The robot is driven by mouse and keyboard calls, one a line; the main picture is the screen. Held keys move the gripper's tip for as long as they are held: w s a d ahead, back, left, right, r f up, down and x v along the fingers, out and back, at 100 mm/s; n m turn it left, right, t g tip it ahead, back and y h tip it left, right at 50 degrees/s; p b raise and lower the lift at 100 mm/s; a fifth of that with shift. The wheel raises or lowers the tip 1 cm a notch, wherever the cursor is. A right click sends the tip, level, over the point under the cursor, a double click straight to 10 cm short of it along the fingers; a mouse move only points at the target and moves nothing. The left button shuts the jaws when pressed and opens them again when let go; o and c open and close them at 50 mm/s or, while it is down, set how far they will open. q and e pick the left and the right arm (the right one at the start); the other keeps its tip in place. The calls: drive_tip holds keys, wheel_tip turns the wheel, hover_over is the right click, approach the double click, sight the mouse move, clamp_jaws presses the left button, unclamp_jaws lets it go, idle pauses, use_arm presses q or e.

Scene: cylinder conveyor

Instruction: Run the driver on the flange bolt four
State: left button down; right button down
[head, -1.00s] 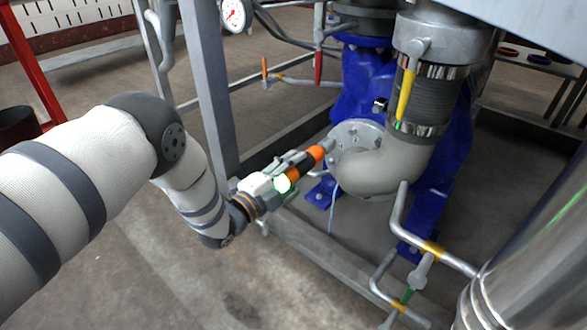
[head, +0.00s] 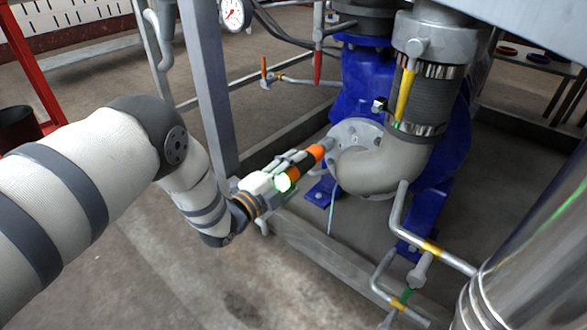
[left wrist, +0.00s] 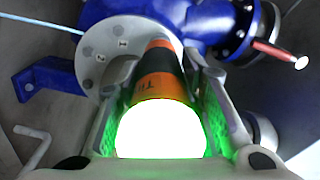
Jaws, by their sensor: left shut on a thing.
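The driver (head: 306,163), orange and black with a green-lit rear end, is gripped in my left gripper (head: 289,169). In the left wrist view the driver (left wrist: 160,80) lies between the two fingers (left wrist: 163,95), its lit end bright towards the camera. Its front end points at the grey round flange (head: 352,135) on the blue pump and reaches its face. The flange (left wrist: 95,62) carries numbered marks and bolts in the left wrist view. The bolt at the driver's tip is hidden, so I cannot tell which it is. My right gripper is not in view.
The blue pump (head: 365,80) stands behind the flange, with a grey elbow pipe (head: 375,170) curving close to the driver. A grey upright post (head: 208,85) stands beside my left forearm. Thin pipes with yellow bands (head: 432,249) and a shiny cylinder (head: 535,255) are at right.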

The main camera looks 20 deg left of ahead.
use_arm(q)
drive_tip(key=shift+w+d+r, duration=0.1)
drive_tip(key=shift+w+d, duration=0.15)
drive_tip(key=shift+w, duration=0.55)
idle(1.2)
drive_tip(key=shift+r, duration=0.1)
drive_tip(key=shift+s, duration=0.2)
idle(0.4)
drive_tip(key=shift+p+v, duration=0.85)
drive_tip(key=shift+s+a+p, duration=0.25)
drive_tip(key=shift+s+p, duration=0.15)
drive_tip(key=shift+s, duration=0.35)
